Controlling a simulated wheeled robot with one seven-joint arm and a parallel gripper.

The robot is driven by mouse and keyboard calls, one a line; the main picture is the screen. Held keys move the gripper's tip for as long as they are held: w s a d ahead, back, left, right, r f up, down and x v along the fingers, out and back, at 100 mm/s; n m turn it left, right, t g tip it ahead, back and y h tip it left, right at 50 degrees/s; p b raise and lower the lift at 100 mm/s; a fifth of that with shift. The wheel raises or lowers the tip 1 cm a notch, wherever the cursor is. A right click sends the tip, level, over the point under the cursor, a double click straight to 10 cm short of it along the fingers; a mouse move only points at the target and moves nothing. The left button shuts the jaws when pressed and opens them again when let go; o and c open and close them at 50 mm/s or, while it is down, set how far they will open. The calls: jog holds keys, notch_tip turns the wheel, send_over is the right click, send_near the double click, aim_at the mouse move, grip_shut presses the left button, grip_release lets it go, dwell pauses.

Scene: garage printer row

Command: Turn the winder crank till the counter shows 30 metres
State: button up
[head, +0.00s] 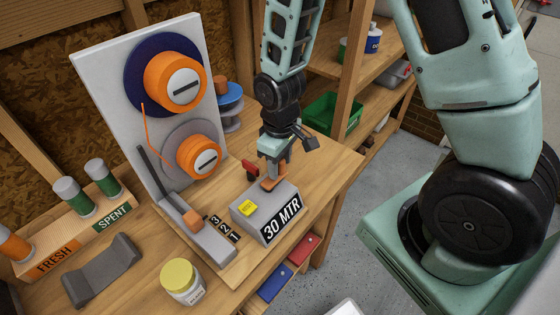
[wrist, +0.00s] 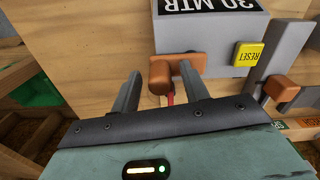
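The winder's counter box (head: 268,212) stands at the bench's front and reads "30 MTR". Its lettering also shows upside down in the wrist view (wrist: 208,4). In the wrist view the crank (wrist: 165,68) lies at the tips of my gripper (wrist: 160,82). The two fingers are apart, one on each side of the crank knob, with a narrow gap visible on the left. Contact on the right is unclear. A yellow RESET button (head: 248,208) is on the box.
A white panel (head: 95,75) with two orange spools (head: 180,82) stands behind the box. An orange-tipped lever (head: 190,217) is left of it, beside a 3-2-1 scale. A yellow-lidded jar (head: 181,281), grey cradle (head: 103,270) and FRESH/SPENT rack (head: 80,243) occupy the left bench.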

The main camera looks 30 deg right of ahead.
notch_tip(320, 180, up, 17)
jog(key=b, duration=0.1)
jog(key=shift+r, duration=0.2)
dwell(0.5)
jog(key=shift+s+a, duration=0.1)
jog(key=shift+a, duration=0.05)
jog(key=s+a+f+n, duration=0.1)
jog(key=s+a, duration=0.4)
jog(key=s, duration=0.3)
jog(key=s+a+f+n, duration=0.1)
jog(key=s+a, duration=0.5)
jog(key=s, duration=0.3)
jog(key=shift+a+y+b, duration=0.3)
